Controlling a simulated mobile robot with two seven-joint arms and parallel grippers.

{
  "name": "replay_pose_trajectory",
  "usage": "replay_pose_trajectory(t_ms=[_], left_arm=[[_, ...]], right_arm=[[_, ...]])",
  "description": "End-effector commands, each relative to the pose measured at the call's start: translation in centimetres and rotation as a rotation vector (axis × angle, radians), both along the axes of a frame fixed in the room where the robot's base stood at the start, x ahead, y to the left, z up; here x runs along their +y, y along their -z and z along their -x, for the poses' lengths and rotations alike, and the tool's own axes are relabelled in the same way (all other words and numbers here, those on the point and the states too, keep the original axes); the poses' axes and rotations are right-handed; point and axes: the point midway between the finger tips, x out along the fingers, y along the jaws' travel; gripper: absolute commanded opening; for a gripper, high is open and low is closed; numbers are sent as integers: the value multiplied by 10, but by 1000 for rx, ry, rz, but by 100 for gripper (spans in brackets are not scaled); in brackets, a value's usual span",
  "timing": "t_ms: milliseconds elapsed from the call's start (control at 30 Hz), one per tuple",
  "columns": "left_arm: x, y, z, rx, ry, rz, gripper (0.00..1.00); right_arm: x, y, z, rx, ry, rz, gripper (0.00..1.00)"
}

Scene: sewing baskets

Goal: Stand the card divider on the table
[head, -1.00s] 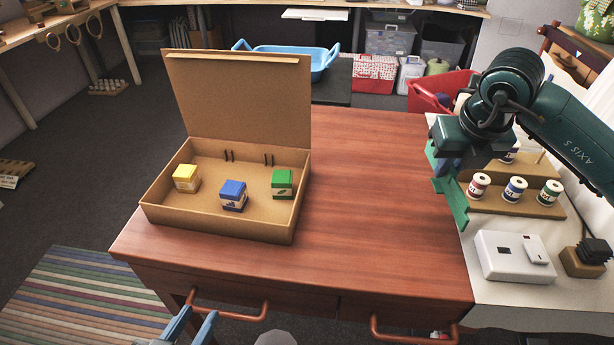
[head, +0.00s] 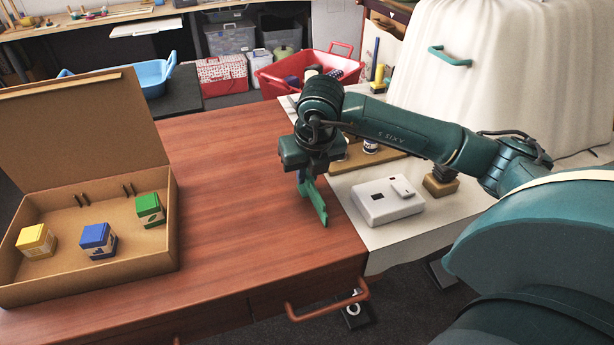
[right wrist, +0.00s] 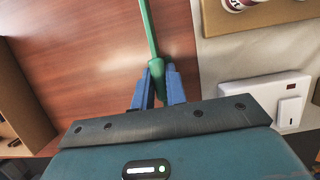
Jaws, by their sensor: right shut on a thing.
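My right gripper (head: 303,174) is shut on a thin green panel (head: 314,202), which I take to be the card divider. The panel points downward, roughly upright, over the right edge of the wooden table (head: 240,190). I cannot tell whether its lower end touches the table. In the right wrist view the blue fingers (right wrist: 157,85) pinch the green panel (right wrist: 149,35), seen edge-on as a narrow strip. My left gripper is out of view.
An open cardboard box (head: 150,262) on the table's left holds yellow (head: 36,241), blue (head: 98,240) and green (head: 149,210) blocks. A white switch box (head: 388,200) and a wooden spool stand (head: 350,158) sit right of the table. The middle tabletop is clear.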

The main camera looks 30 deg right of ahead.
Motion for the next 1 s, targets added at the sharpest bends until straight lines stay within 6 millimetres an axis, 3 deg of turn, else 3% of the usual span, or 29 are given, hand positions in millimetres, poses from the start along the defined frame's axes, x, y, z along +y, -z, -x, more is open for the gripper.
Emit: replay_pose_trajectory(t_ms=[100, 400, 433, 700, 1000], left_arm=[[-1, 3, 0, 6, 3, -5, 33], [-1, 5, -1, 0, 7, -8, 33], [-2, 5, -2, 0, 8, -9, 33], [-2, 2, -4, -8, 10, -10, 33], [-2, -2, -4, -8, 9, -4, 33]], right_arm=[[0, 12, 0, 0, 1, 0, 0], [0, 14, 0, -1, 1, 0, 0], [0, 14, 0, -1, 1, 0, 14], [0, 12, 0, -1, 0, 0, 36], [0, 8, 0, -1, 0, 0, 36]])
